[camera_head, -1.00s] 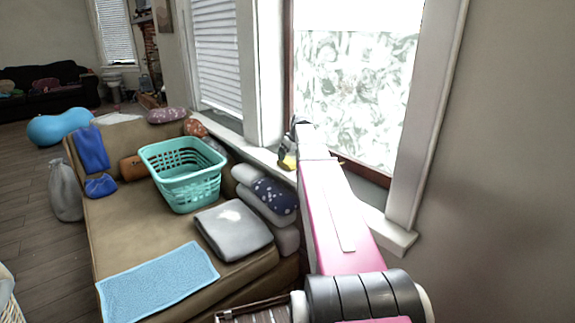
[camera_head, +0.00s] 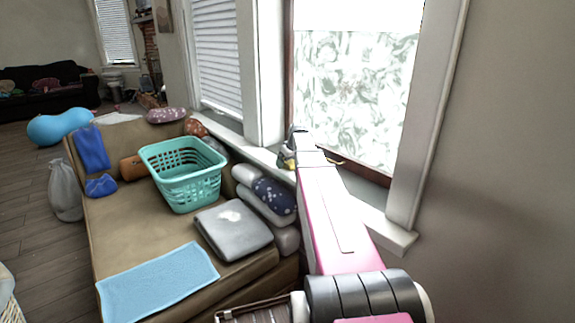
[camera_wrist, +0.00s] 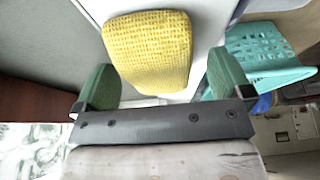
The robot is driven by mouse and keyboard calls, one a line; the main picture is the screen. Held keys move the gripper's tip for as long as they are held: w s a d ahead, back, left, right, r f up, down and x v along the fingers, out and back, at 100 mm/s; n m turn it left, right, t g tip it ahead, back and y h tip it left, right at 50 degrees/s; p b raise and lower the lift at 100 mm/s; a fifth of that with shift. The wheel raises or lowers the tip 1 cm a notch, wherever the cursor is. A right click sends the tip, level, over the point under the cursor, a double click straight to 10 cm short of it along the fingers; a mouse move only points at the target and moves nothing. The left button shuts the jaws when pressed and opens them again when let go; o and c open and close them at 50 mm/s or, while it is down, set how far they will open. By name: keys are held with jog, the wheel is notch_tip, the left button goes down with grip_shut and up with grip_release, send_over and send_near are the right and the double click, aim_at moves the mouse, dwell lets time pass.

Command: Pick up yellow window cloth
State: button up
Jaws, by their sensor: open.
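The yellow window cloth (camera_wrist: 148,50) is a textured, rounded rectangle in the wrist view. It lies on a pale surface that looks like the windowsill. My gripper (camera_wrist: 161,64) is open, with one green finger on each side of the cloth's near part. I cannot tell whether the fingers touch the cloth. In the head view my gripper is at the windowsill (camera_head: 262,157), mostly hidden by my pink arm. Small yellow bits show beside the arm's end there, but the cloth's shape cannot be made out.
A teal laundry basket (camera_head: 183,186) stands on the brown sofa (camera_head: 135,225), left of my arm; it also shows in the wrist view (camera_wrist: 262,58). A grey folded cloth (camera_head: 232,229), patterned cushions (camera_head: 273,196) and a blue towel (camera_head: 158,284) lie nearby. The window frame (camera_head: 425,130) rises at the right.

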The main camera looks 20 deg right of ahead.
jog(key=shift+f, duration=0.1)
jog(key=shift+c, duration=0.3)
jog(key=c, duration=1)
jog(key=shift+o, duration=0.2)
notch_tip(320, 180, up, 5)
jog(key=w+a+r, duration=0.3)
jog(key=a+r, duration=0.3)
jog(key=a, duration=0.5)
jog(key=shift+a+r, duration=0.2)
jog(key=shift+r, duration=0.05)
